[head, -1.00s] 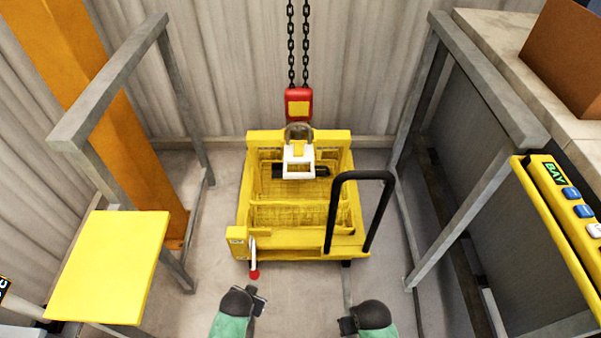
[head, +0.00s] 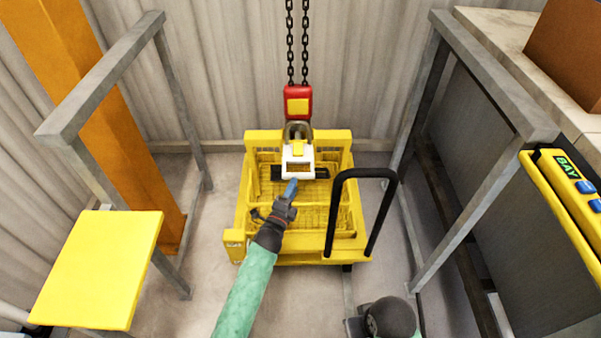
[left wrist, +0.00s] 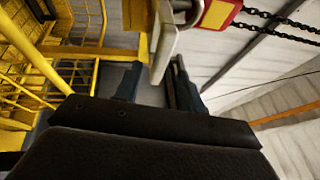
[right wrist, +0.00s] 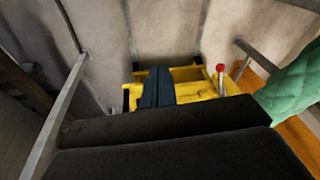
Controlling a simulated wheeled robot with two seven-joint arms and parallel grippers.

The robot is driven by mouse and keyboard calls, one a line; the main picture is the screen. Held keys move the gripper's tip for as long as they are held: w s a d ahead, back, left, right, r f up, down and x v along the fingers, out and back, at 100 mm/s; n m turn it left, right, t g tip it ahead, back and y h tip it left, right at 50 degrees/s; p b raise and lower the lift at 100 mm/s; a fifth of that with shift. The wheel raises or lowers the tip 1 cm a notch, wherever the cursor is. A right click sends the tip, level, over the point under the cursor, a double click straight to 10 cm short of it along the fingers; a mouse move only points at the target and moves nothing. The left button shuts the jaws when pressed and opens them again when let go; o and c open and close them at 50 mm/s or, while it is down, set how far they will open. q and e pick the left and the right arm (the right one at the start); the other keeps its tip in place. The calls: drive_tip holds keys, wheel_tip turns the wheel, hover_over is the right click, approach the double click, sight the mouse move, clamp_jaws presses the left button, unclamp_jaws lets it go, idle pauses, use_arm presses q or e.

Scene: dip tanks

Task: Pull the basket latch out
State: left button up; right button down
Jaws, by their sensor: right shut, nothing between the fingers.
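The yellow wire basket (head: 318,222) stands on the floor below a chain hoist. A white block with a rectangular opening and a yellow top (head: 298,165) sits at its middle, below the hook; I take it as the latch piece. My left gripper (head: 291,188) reaches over the basket to the block's front lower edge. In the left wrist view its fingers (left wrist: 157,82) are apart, with the white plate (left wrist: 170,42) at or between their tips; contact is unclear. My right gripper (head: 352,326) is low at the front, its fingers (right wrist: 157,86) shut and empty.
The red hoist block (head: 298,103) hangs on chains above. A black handle (head: 362,190) rises at the basket's right. Grey frames (head: 105,80) flank it. A yellow panel (head: 98,268) is at left, a button box (head: 570,195) at right. A red knob (right wrist: 221,68) shows in the right wrist view.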

use_arm(q)
drive_tip(key=p+x, duration=0.1)
drive_tip(key=x, duration=0.3)
drive_tip(key=shift+w+d+r, duration=0.15)
drive_tip(key=shift+w+r, duration=0.05)
drive_tip(key=shift+w, duration=0.05)
drive_tip(key=shift+p+x, duration=0.3)
drive_tip(key=shift+x, duration=0.65)
drive_tip(key=shift+w+d, duration=0.15)
drive_tip(key=shift+w, duration=0.3)
use_arm(e)
drive_tip(key=shift+d, duration=0.7)
use_arm(q)
clamp_jaws()
